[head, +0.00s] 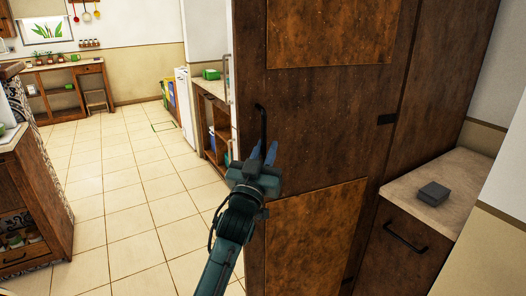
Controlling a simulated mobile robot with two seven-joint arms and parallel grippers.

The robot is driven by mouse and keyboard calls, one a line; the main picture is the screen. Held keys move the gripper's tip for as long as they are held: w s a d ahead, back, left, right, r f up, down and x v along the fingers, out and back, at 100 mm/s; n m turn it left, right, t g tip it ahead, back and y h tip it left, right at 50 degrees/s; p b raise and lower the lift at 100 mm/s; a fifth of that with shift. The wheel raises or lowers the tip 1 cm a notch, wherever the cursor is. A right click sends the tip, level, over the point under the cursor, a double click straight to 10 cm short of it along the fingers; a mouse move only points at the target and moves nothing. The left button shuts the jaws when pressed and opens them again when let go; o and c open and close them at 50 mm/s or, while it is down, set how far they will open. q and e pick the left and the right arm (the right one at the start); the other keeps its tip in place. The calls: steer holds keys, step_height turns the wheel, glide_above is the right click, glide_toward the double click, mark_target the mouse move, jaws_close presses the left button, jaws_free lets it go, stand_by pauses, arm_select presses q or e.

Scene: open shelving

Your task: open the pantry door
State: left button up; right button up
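The pantry door (325,130) is a tall dark brown wooden panel with lighter inset panels, filling the middle of the head view. A black vertical handle (263,122) is near its left edge. My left gripper (263,153) is at the lower end of this handle, with its two bluish fingers apart and pointing up along it. The handle's lower end appears to lie between the fingers; I cannot tell whether they touch it. Dark hinges (387,119) show at the door's right side. I cannot tell whether the door is slightly ajar. My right gripper is not in view.
A low cabinet (402,250) with a light top and a small dark box (434,194) stands at the right. A wooden counter unit (32,200) stands at the left. Between it and the door, the tiled floor (130,205) is clear.

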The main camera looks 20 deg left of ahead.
arm_select(q)
steer(key=shift+o, duration=1.4)
steer(key=shift+a+f, duration=0.1)
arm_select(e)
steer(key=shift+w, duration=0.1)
arm_select(q)
steer(key=b+v, duration=0.1)
steer(key=v, duration=0.5)
steer(key=shift+s+f, duration=0.15)
steer(key=shift+s, duration=0.55)
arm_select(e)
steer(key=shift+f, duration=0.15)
